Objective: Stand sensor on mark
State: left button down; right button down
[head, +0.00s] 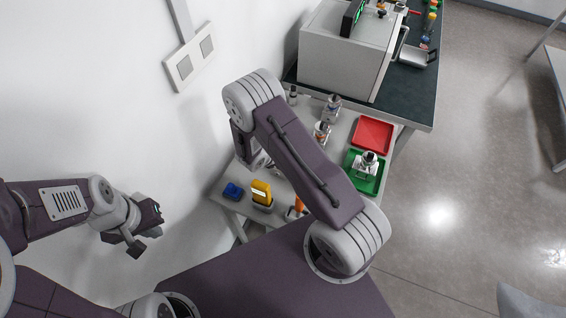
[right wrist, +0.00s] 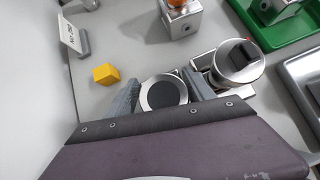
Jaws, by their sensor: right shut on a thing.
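In the right wrist view my right gripper (right wrist: 163,95) is shut on a round silver sensor with a dark disc on top (right wrist: 163,93), one finger on each side. Just right of it is another silver sensor with a black block on top (right wrist: 236,62). A sensor with an orange top (right wrist: 181,18) stands further back. In the head view my right gripper is hidden behind my right arm. A sensor (head: 368,161) stands in the green tray (head: 352,183). My left gripper (head: 146,241) is open and empty, left of the table. I cannot make out the mark.
A yellow block (right wrist: 106,74) and a small white sign (right wrist: 70,36) are left of the held sensor. A red tray (head: 373,135) lies behind the green one. A yellow meter (head: 262,190) and a blue object (head: 233,191) occupy the near-left table. A large white box (head: 340,55) stands behind.

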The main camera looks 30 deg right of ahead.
jog(key=shift+w, duration=0.1)
notch_tip(320, 180, up, 10)
jog(key=shift+r, duration=0.1)
dwell(0.4)
jog(key=shift+p, duration=0.3)
